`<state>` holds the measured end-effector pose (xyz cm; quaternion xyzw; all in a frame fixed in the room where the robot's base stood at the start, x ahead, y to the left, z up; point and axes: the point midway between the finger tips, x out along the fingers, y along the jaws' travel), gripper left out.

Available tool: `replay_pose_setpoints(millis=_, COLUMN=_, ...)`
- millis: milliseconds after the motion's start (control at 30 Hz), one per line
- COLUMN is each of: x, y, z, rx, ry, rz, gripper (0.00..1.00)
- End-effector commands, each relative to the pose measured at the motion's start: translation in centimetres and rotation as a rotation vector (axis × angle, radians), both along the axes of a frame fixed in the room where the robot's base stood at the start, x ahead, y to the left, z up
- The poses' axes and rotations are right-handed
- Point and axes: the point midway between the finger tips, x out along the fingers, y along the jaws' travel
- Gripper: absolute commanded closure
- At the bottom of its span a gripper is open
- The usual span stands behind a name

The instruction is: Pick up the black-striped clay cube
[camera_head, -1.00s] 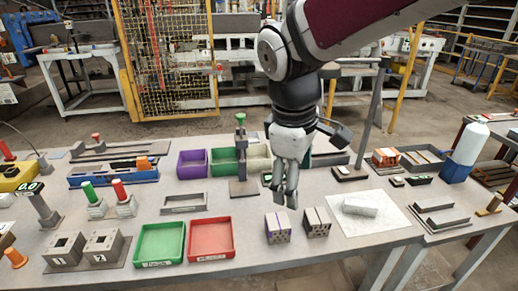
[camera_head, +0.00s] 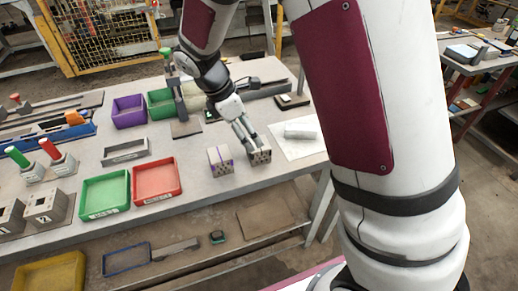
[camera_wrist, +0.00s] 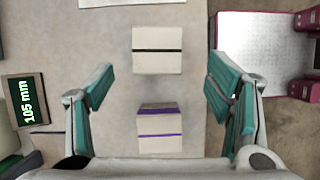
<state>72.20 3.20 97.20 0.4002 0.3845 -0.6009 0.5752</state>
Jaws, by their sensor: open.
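The black-striped clay cube (camera_head: 260,155) sits on the grey table near its front edge, with dark holes in its front face. In the wrist view the same cube (camera_wrist: 157,62) is pale with one black line, centred a little beyond the fingertips. The purple-striped cube (camera_head: 221,161) stands just left of it in the head view; in the wrist view this cube (camera_wrist: 160,142) is nearer the palm. My gripper (camera_head: 246,135) is over the black-striped cube's top in the head view. In the wrist view its fingers (camera_wrist: 160,82) are wide apart with nothing gripped; contact cannot be told.
A white sheet (camera_head: 312,147) with a pale block (camera_head: 300,132) lies right of the cubes. Red (camera_head: 157,201) and green (camera_head: 106,213) trays stand to the left. Clear table lies around the two cubes.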

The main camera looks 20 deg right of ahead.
Motion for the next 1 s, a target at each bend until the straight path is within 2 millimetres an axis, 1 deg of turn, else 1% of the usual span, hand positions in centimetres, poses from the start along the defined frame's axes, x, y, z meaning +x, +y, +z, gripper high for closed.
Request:
replay_pose_setpoints(millis=33, x=-0.1, y=-0.4, z=-0.8, rx=-0.001, ry=0.002, rz=0.0, gripper=0.27)
replay_pose_setpoints(millis=100, x=-0.1, y=-0.7, z=-1.8, rx=0.0, ry=0.002, rz=-0.001, gripper=0.27)
replay_pose_setpoints(millis=367, x=0.0, y=-1.4, z=-3.4, rx=0.001, ry=0.0, rz=-0.002, gripper=0.27)
replay_pose_setpoints(millis=600, x=0.2, y=-2.7, z=-6.5, rx=0.0, ry=0.002, rz=-0.002, gripper=0.27)
replay_pose_setpoints(millis=700, x=0.2, y=-3.0, z=-7.4, rx=0.0, ry=0.001, rz=-0.002, gripper=0.27)
replay_pose_setpoints(millis=800, x=0.2, y=-3.2, z=-7.8, rx=0.001, ry=-0.001, rz=-0.002, gripper=0.27)
replay_pose_setpoints(millis=1000, x=0.2, y=-3.2, z=-7.8, rx=0.002, ry=-0.002, rz=-0.001, gripper=0.27)
